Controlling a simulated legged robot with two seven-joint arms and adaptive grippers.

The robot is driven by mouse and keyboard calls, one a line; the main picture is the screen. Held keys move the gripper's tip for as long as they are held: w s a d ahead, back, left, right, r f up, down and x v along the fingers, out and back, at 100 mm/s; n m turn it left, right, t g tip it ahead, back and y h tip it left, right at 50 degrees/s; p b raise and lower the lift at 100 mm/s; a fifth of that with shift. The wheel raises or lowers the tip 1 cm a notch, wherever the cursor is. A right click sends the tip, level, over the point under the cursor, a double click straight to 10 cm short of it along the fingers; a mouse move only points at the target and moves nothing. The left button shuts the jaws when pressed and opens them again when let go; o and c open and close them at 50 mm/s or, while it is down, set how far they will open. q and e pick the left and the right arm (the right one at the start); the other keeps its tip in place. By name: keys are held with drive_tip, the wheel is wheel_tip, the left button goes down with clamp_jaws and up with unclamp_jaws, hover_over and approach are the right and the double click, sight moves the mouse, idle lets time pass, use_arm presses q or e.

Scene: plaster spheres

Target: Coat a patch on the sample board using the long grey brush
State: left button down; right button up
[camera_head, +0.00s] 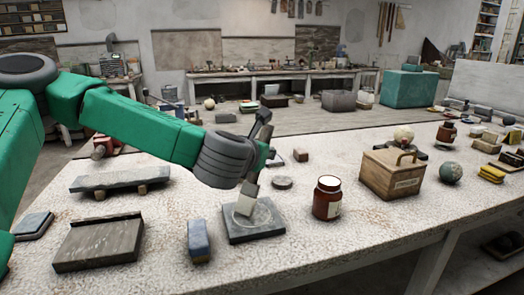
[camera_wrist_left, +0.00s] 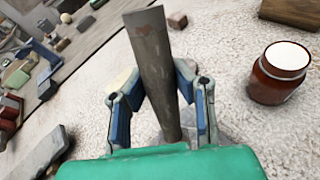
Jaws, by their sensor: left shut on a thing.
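My left gripper (camera_head: 257,168) comes in from the left on the green arm and points down, shut on the long grey brush. In the left wrist view the brush (camera_wrist_left: 156,70) runs as a long grey, worn piece between the two blue-sided fingers (camera_wrist_left: 160,90). In the head view the brush's pale lower end (camera_head: 245,205) is over the dark square sample board (camera_head: 268,233) and appears to touch it. A lighter round patch shows on the board around that end. The gripper partly hides the brush. My right gripper is not in view.
A brown jar (camera_head: 327,204) with a pale lid stands right of the board, a wooden box (camera_head: 392,176) beyond it. The table front right of the board is clear.

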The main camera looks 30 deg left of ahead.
use_arm(q)
drive_tip(key=w+a, duration=0.2)
drive_tip(key=a, duration=0.1)
drive_tip(key=shift+w+a, duration=0.1)
drive_tip(key=shift+w, duration=0.25)
idle(0.4)
drive_tip(key=shift+s+d+r+p, duration=0.45)
drive_tip(key=shift+s+d+r, duration=0.3)
drive_tip(key=shift+d, duration=0.15)
drive_tip(key=shift+f, duration=0.1)
drive_tip(key=shift+w+f+b, duration=0.1)
drive_tip(key=shift+f+b, duration=0.4)
drive_tip(key=shift+f, duration=0.2)
drive_tip(key=shift+d, duration=0.1)
